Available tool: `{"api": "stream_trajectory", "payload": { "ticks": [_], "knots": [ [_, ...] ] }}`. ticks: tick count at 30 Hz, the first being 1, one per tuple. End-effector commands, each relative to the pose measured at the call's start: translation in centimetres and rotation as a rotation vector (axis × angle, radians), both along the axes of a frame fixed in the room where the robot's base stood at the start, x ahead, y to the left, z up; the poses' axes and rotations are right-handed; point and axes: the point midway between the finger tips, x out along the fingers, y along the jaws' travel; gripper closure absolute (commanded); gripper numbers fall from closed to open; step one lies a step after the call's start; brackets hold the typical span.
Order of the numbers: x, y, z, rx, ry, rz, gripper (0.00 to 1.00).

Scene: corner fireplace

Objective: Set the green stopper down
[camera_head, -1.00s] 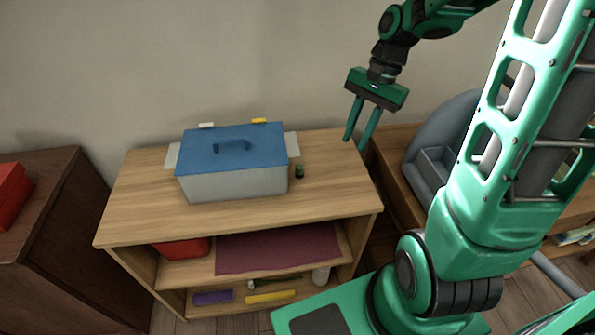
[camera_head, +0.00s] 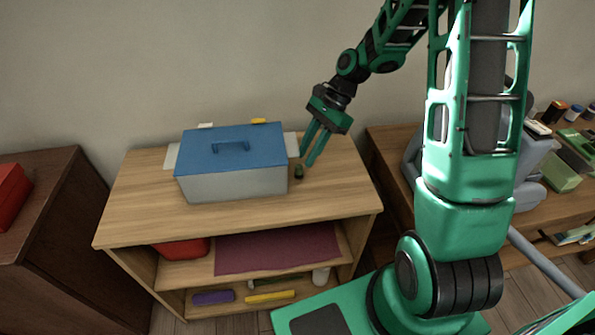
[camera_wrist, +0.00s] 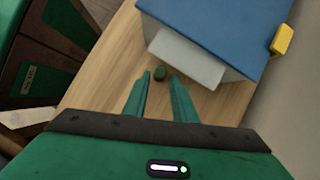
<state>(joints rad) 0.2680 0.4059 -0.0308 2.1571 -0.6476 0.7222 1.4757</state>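I cannot tell from these views how high the tips are above the shelf top.
The grey box (camera_head: 235,184) with a blue lid (camera_head: 230,150) has pale side handles and yellow and white clips, close to the stopper. The shelf top (camera_head: 200,217) is clear in front and to the right. A dark cabinet (camera_head: 60,220) stands left; a cluttered desk (camera_head: 530,220) stands right.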

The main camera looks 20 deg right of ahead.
Motion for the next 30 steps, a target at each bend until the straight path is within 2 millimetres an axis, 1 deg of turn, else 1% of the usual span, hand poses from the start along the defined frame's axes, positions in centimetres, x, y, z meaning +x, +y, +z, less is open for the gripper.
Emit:
{"api": "stream_trajectory", "payload": {
  "ticks": [5, 9, 13, 16, 22, 23, 24, 26, 30],
  "knots": [
    [-0.1, 0.8, -1.1, 0.000, 0.001, 0.002, 0.76],
    [-0.4, 2.1, -2.7, 0.001, 0.002, 0.002, 0.76],
    [-0.5, 2.7, -4.0, 0.000, 0.002, 0.001, 0.76],
    [-0.5, 3.0, -4.4, -0.001, -0.001, 0.000, 0.76],
    [-0.4, 3.0, -4.4, -0.001, -0.001, 0.000, 0.76],
    [-0.4, 3.0, -4.4, -0.001, -0.001, 0.000, 0.78],
    [-0.4, 3.0, -4.4, -0.001, -0.001, 0.000, 0.88],
    [-0.4, 3.0, -4.4, -0.001, -0.001, 0.000, 1.00],
    [-0.4, 3.0, -4.4, -0.001, -0.001, 0.000, 1.00]
  ]
}}
